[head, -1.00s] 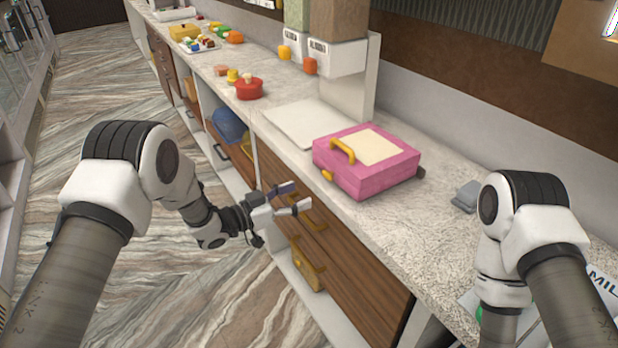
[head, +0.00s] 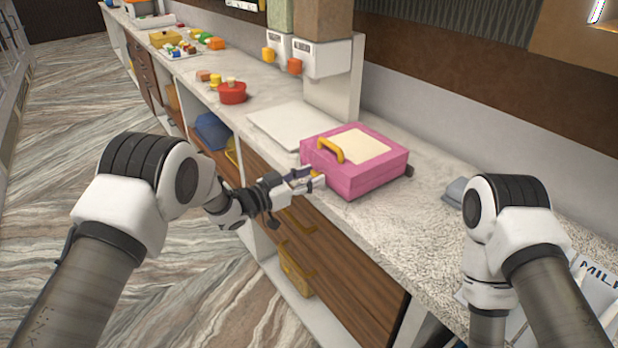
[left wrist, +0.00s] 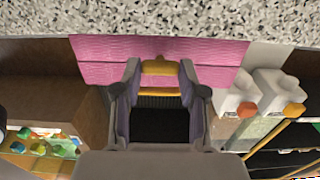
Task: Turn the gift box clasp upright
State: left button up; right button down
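The pink gift box (head: 365,178) sits on the counter with its yellow handle (head: 331,149) and cream panel on the lid. Its yellow clasp (head: 319,181) is on the front face, partly hidden by my left gripper (head: 308,180). In the left wrist view the pink box (left wrist: 100,60) lies ahead, and yellow clasp (left wrist: 158,68) shows between the fingertips of my left gripper (left wrist: 160,66). The fingers are spread on either side of it; I cannot tell whether they touch it. My right gripper is out of view.
A white board (head: 285,122) lies left of the box, and a red pot (head: 232,93) stands farther back. Dispensers (head: 322,56) stand behind the board. A grey item (head: 456,191) lies right of the box. The counter in front of it is clear.

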pick_arm(q)
jog(key=shift+n, duration=0.4)
jog(key=n+p, duration=0.1)
jog(key=n, duration=0.1)
jog(key=shift+r+n, duration=0.1)
jog(key=shift+n, duration=0.2)
jog(key=n+p, duration=0.1)
jog(key=n, duration=0.3)
jog(key=shift+a+n, duration=0.1)
jog(key=shift+n, duration=0.2)
jog(key=n+p, duration=0.1)
jog(key=n, duration=0.3)
jog(key=shift+w, duration=0.1)
jog(key=shift+f+n+p, duration=0.2)
jog(key=shift+n+p, duration=0.4)
jog(key=shift+n, duration=1.6)
